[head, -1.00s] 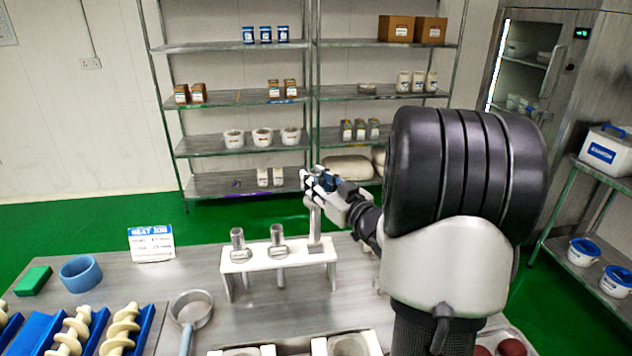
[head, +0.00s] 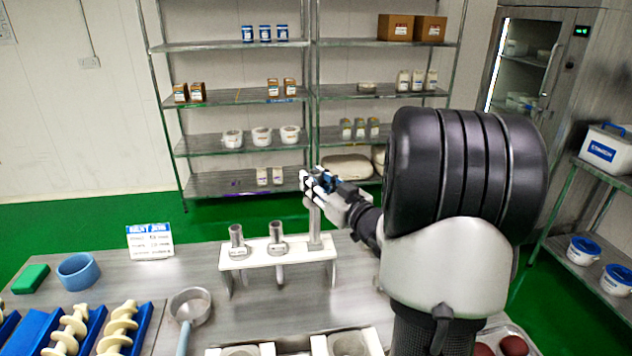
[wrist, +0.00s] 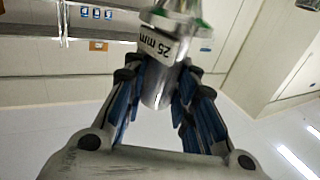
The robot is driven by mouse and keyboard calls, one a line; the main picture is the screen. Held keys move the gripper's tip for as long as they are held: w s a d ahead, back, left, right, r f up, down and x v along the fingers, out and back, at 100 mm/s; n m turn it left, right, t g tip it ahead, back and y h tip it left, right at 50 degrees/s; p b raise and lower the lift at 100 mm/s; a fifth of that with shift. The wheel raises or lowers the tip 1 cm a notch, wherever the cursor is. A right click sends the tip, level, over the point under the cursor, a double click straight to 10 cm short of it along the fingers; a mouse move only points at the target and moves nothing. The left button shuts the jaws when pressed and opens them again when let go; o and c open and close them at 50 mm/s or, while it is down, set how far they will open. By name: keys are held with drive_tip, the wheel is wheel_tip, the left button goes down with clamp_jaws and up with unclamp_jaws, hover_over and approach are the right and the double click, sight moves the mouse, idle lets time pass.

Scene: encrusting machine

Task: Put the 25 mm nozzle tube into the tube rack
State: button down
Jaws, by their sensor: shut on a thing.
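The 25 mm nozzle tube (head: 315,226) is a grey metal tube, held upright at the right end of the tube rack. Its label reads "25 mm" in the wrist view, where the tube (wrist: 159,82) sits between my fingers. My gripper (head: 314,188) is shut on its upper part. The white tube rack (head: 258,263) stands on the steel table and holds two other metal tubes, a left one (head: 237,236) and a middle one (head: 276,232). The held tube's lower part meets the rack top in the picture; I cannot tell whether it is in a hole.
A round metal pan (head: 190,306) and white augers in blue trays (head: 120,328) are nearer. Shelving (head: 245,184) stands behind the table.

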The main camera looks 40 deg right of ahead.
drive_tip(key=b, duration=0.3)
hover_over(318, 229)
drive_tip(key=shift+w+f, duration=0.25)
drive_tip(key=shift+f, duration=0.9)
drive_tip(key=shift+w+f, duration=0.2)
drive_tip(key=shift+f, duration=0.95)
drive_tip(key=shift+f, duration=4.45)
drive_tip(key=c, duration=1.2)
unclamp_jaws()
drive_tip(key=shift+o, duration=0.8)
drive_tip(key=shift+f, duration=0.1)
